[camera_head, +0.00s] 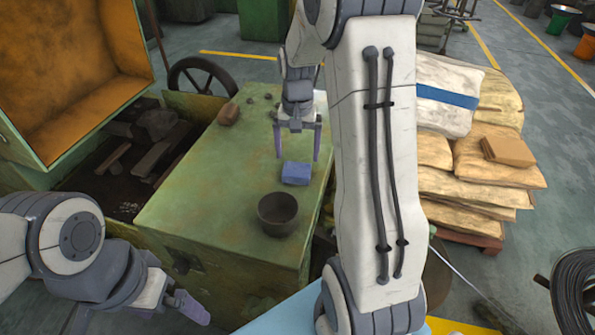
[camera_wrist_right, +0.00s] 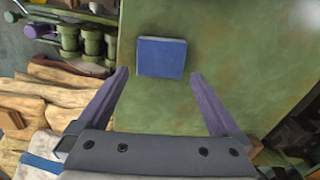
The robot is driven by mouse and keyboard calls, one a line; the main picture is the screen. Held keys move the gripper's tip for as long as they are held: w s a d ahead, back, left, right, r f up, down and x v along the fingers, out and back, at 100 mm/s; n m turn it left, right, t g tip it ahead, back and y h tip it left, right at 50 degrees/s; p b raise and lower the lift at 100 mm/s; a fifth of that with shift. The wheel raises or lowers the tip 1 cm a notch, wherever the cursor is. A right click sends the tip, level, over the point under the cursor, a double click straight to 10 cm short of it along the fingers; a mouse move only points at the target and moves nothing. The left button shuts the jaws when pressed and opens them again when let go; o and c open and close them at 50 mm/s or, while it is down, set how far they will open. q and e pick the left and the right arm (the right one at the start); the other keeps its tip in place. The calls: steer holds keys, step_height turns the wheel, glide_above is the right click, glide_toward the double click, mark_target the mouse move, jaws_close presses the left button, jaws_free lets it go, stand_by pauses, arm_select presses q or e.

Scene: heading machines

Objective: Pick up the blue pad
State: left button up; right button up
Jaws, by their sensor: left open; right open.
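The blue pad (camera_head: 296,173) lies flat on the green machine top (camera_head: 190,190), near its right edge in the head view. In the right wrist view the blue pad (camera_wrist_right: 162,57) lies just beyond the fingertips, between their lines. My right gripper (camera_head: 297,157) is open and empty, its fingers pointing down close to the pad. It also shows in the right wrist view (camera_wrist_right: 160,76), with a finger on each side and nothing between. My left gripper (camera_head: 140,318) is open and empty at the lower left, away from the pad and partly cut off by the frame.
A dark round bowl (camera_head: 278,214) stands on the machine top in front of the pad. A brown lump (camera_head: 229,113) and small dark bits lie further back. Stacked sacks (camera_head: 470,170) stand to the right. An orange-lined open housing (camera_head: 75,70) is at the left.

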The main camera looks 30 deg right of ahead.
mark_target(297, 169)
steer(key=f, duration=0.3)
steer(key=f+p, duration=0.1)
steer(key=f, duration=0.1)
steer(key=shift+s+a, duration=0.25)
steer(key=c, duration=1)
step_height(297, 169, up, 10)
steer(key=b, duration=0.1)
steer(key=o, duration=0.7)
steer(key=c, duration=0.5)
